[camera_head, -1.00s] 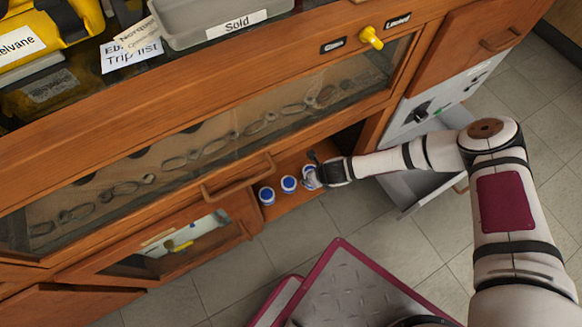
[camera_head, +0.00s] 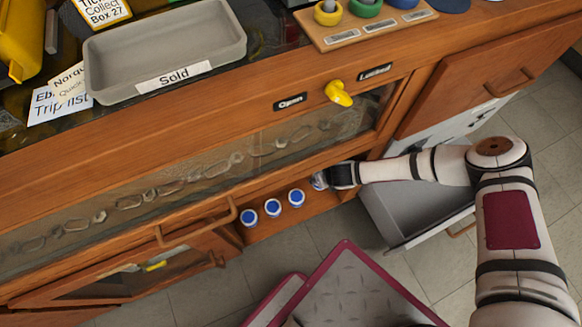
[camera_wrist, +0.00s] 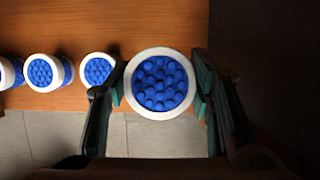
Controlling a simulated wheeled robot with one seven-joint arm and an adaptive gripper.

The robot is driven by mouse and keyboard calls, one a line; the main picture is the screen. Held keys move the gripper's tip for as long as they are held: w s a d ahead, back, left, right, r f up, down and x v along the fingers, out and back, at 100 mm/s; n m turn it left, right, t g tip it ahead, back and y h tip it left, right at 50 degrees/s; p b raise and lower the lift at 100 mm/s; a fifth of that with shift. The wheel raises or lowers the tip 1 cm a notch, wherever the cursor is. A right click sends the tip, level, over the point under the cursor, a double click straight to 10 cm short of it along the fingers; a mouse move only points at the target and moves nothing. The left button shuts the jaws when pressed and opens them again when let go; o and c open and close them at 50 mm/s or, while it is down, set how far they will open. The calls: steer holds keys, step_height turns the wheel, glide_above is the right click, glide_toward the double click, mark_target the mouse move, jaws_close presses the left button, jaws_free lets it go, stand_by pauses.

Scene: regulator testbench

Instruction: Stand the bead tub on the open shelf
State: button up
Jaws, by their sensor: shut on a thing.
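My gripper (camera_wrist: 158,100) is shut on a white tub with blue beads (camera_wrist: 160,82), one finger on each side of it. In the head view the gripper (camera_head: 325,178) is at the open shelf under the glass-fronted case, and the held tub (camera_head: 318,181) is partly hidden by it. The held tub is to the right of three similar tubs standing in a row on the wooden shelf (camera_head: 262,231). The nearest of them (camera_wrist: 98,70) is close beside my left finger. I cannot tell whether the held tub touches the shelf.
A drop-down glazed door (camera_head: 120,275) hangs at the left of the shelf. A grey open drawer (camera_head: 405,215) is below my forearm on the right. Tiled floor lies in front.

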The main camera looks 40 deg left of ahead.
step_height(320, 180, down, 6)
steer(key=shift+w+f+b, duration=0.1)
steer(key=shift+w+b, duration=0.05)
steer(key=shift+b, duration=1.05)
steer(key=shift+f+b, duration=0.85)
steer(key=shift+f, duration=1.05)
steer(key=shift+r, duration=0.1)
steer(key=o, duration=1.3)
